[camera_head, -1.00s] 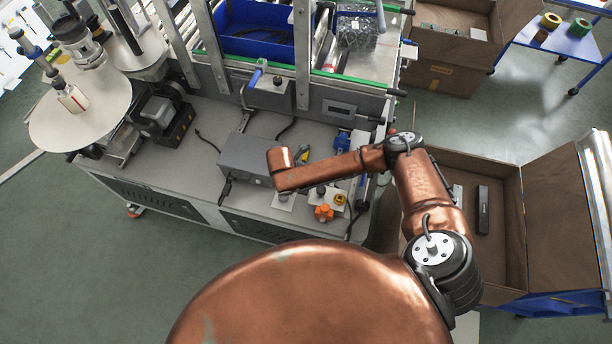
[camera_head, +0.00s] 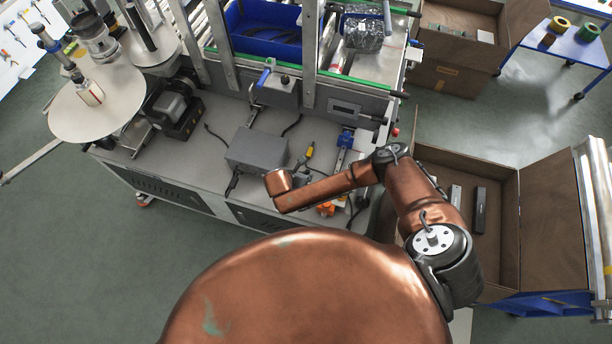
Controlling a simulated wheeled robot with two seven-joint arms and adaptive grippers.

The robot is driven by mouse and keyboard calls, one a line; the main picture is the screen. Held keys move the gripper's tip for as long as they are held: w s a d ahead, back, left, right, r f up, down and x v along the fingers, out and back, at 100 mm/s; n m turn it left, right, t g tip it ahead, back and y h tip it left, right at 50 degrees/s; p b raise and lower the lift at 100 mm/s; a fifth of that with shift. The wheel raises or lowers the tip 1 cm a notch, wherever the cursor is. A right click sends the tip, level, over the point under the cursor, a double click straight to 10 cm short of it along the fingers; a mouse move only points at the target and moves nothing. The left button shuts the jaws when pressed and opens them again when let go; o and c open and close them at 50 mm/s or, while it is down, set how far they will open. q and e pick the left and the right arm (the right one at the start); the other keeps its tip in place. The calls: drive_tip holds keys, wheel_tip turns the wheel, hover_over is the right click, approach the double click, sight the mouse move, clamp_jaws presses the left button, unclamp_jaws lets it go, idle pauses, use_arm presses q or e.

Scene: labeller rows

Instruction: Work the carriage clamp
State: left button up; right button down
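A lever with a blue handle (camera_head: 266,76) stands on the front of the labeller, on a grey box. A second blue fitting (camera_head: 346,138) sits on a short rail at the right of the bench top. I cannot tell for sure which of these is the carriage clamp. My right arm reaches in from the right over the bench. Its gripper (camera_head: 303,178) shows only as a small dark grey part behind the copper wrist, near the grey box, and its fingers are hidden. My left gripper is out of view.
A grey control box (camera_head: 257,149) stands on the bench top beside my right wrist. An orange knob (camera_head: 326,209) is partly covered by my forearm. Label reels (camera_head: 97,104) are at the left. Open cardboard boxes (camera_head: 517,215) stand at the right.

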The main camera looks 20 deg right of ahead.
drive_tip(key=c, duration=1.9)
unclamp_jaws()
drive_tip(key=v, duration=1.2)
drive_tip(key=shift+d, duration=0.1)
drive_tip(key=shift+c, duration=0.7)
